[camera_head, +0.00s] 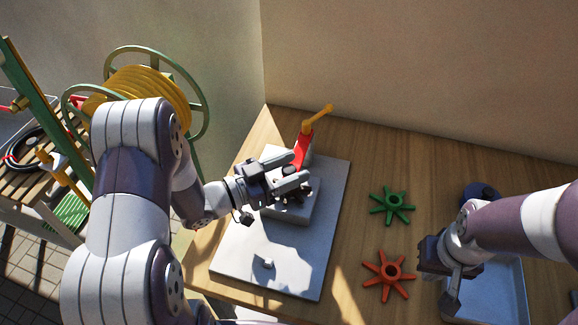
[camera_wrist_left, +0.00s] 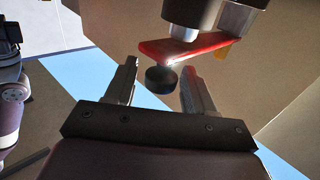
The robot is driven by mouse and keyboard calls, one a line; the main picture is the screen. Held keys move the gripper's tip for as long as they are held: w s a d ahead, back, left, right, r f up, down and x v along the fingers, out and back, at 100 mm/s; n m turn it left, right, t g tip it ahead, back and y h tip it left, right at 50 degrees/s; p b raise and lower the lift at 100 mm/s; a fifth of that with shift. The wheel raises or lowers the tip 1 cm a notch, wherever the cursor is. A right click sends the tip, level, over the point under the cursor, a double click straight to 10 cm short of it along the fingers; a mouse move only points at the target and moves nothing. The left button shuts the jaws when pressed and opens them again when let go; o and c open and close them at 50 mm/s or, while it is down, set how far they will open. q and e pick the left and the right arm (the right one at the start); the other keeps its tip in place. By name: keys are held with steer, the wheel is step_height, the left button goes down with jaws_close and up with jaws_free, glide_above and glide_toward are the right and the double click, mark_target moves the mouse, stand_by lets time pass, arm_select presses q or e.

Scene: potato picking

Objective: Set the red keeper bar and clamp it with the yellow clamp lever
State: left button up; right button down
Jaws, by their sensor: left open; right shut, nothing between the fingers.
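A red part (camera_head: 302,150) stands upright at the far end of the grey plate (camera_head: 235,247), with the yellow lever (camera_head: 318,118) slanting up from its top. I cannot tell whether this bar is the keeper bar or the clamp's arm. My left gripper (camera_head: 303,168) is open over the grey block (camera_head: 290,213), its fingers around the pad's place in the wrist view. My right gripper (camera_head: 450,295) is shut and empty.
A green star-shaped wheel (camera_head: 391,205) and an orange one (camera_head: 388,275) lie on the wooden table (camera_head: 360,180). A pale blue tray (camera_head: 510,290) is under my right gripper. A small peg (camera_head: 265,263) stands on the plate. A hose reel (camera_head: 150,90) stands at left.

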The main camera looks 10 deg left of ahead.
arm_select(q)
jaws_close()
steer(key=shift+w+a+m+g+h+b, duration=0.2)
steer(key=shift+a+m+g+h, duration=0.45)
steer(key=shift+a+g, duration=0.25)
steer(key=shift+w+a+m+g+h+b, duration=0.1)
steer(key=shift+w+a+m+g+h, duration=0.1)
steer(key=shift+a+m+g+h, duration=0.45)
steer(key=shift+w+a+m+g+h+b, duration=0.2)
steer(key=shift+a+m+g+h, duration=0.2)
steer(key=shift+a+m+g, duration=0.55)
arm_select(e)
steer(key=shift+f, duration=0.5)
steer(key=shift+w+a+f, duration=0.1)
steer(key=shift+w+a, duration=0.1)
steer(key=shift+a, duration=0.1)
arm_select(q)
steer(key=shift+w+a+r+m+g+h, duration=0.1)
steer(key=shift+w+a+m+g+h, duration=0.25)
steer(key=shift+a+g, duration=0.55)
steer(key=shift+w+a+r+m+g+h, duration=0.15)
steer(key=shift+w+a+m+g, duration=0.25)
steer(key=shift+a+m+g, duration=0.45)
arm_select(e)
steer(key=shift+w+a, duration=0.35)
steer(key=shift+a, duration=0.3)
arm_select(q)
steer(key=shift+d+n, duration=0.15)
steer(key=shift+n, duration=0.1)
